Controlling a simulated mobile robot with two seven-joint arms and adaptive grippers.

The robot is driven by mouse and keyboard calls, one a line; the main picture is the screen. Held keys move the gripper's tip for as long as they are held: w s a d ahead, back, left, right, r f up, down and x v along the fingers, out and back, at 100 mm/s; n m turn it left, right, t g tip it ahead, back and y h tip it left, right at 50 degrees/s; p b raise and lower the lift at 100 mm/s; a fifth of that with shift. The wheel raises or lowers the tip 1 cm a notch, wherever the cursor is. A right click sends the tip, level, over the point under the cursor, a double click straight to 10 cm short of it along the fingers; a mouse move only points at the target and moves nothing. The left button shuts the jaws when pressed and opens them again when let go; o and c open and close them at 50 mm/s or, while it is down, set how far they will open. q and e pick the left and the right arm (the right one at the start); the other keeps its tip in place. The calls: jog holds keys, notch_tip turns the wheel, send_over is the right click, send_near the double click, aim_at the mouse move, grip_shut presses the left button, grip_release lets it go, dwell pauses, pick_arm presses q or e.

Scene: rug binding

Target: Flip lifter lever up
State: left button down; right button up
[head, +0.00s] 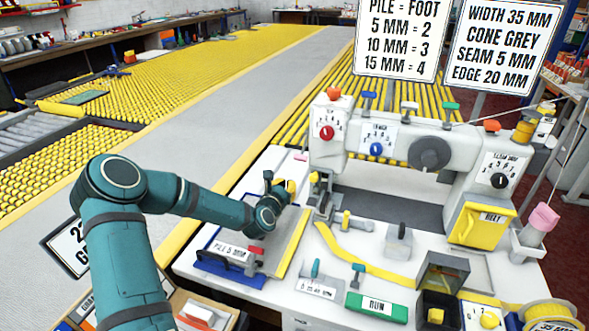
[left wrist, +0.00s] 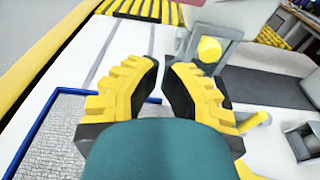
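A white sewing machine (head: 335,140) stands on the white worktable. At its left end is a small grey bracket with a yellow knob (head: 314,178), which looks like the lifter lever; the knob shows larger in the left wrist view (left wrist: 209,49), just beyond my right-hand fingertip. Whether the lever is up or down I cannot tell. My left gripper (head: 283,184) is over the table, left of the bracket. In the left wrist view its yellow, black-padded fingers (left wrist: 162,68) are apart by a narrow gap, with nothing between them. My right gripper is not in view.
A blue-edged tray with a grey rug piece (head: 272,245) lies below my left gripper. A yellow binding strip (head: 365,262), a green RUN block (head: 377,306) and other small levers stand to the right.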

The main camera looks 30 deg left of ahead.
aim_at(304, 146)
pick_arm(q)
jog(key=w+a+r, duration=0.1)
jog(key=w+r, duration=0.1)
jog(key=w, duration=0.5)
jog(key=shift+w+a+b, duration=0.35)
jog(key=shift+w+a, duration=0.05)
dwell(0.3)
dwell(0.4)
